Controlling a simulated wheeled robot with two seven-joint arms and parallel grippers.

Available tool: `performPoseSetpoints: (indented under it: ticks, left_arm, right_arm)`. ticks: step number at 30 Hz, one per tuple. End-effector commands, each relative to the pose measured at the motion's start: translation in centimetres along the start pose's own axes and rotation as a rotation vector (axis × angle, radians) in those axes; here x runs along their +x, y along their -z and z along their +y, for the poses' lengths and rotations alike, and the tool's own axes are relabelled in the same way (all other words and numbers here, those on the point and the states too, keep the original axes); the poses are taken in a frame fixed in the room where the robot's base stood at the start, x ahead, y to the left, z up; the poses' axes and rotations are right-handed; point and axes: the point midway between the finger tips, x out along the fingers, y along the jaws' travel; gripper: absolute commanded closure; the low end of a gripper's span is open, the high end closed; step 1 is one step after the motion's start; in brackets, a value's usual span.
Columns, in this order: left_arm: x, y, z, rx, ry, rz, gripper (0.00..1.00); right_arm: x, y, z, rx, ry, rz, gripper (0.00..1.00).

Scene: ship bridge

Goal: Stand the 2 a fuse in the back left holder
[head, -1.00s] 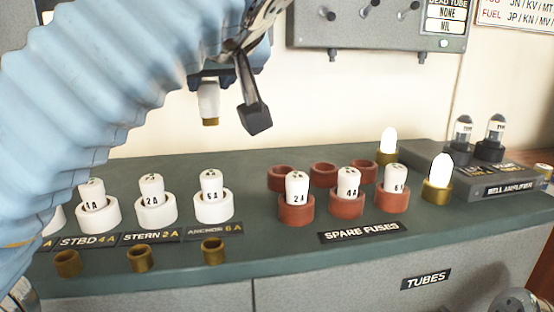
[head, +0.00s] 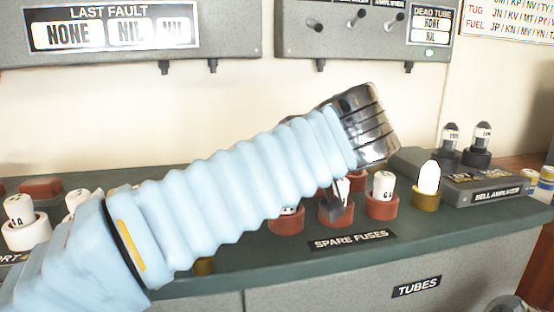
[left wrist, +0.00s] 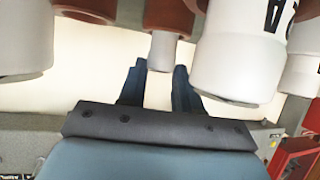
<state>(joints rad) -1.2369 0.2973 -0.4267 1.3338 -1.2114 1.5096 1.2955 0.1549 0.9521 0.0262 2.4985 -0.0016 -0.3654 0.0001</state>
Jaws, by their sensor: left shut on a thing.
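My left arm reaches across the console to the spare fuses; in the head view its wrist hides most of the gripper, with a dark finger (head: 338,212) showing beside the middle front red holder. In the left wrist view my left gripper (left wrist: 160,75) has its fingers on either side of a white fuse (left wrist: 163,50). A red-brown holder (left wrist: 168,12) shows at the fuse's far end; I cannot tell whether the fuse is seated in it. The fuse's label is not readable. My right gripper is not in view.
A white-capped fuse (head: 383,184) stands in the right front red holder (head: 382,208). Large white fuses (left wrist: 240,55) crowd the left wrist view close to the fingers. A glowing tube (head: 429,177) and the bell amplifier (head: 488,186) stand to the right. The wall is behind.

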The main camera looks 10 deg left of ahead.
Motion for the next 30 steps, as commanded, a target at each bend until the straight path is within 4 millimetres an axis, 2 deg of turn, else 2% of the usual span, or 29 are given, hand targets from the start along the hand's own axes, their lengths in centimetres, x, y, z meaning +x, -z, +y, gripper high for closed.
performPoseSetpoints:
  ticks: [4,5,9,17,20,23,30]
  left_arm:
    - [0.1,0.1,-0.1,-0.001,0.001,0.001,0.97]
    - [0.1,0.1,-0.1,-0.001,0.002,0.001,0.62]
    - [0.1,0.1,-0.1,-0.001,0.001,0.001,0.41]
    - [0.0,0.1,0.0,0.000,0.001,0.001,0.41]
    - [-0.6,0.1,0.0,0.000,0.000,0.001,0.41]
    - [-2.1,0.1,0.1,0.001,-0.002,0.002,0.41]
    - [-7.7,0.2,0.1,-0.001,-0.003,0.003,0.41]
  right_arm:
    - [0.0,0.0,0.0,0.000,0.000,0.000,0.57]
    - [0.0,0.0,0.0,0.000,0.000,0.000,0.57]
    - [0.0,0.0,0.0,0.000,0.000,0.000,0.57]
    - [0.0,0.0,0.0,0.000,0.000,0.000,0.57]
    - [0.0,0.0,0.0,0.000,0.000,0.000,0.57]
    - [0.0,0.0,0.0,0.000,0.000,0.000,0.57]
    - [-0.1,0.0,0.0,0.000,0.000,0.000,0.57]
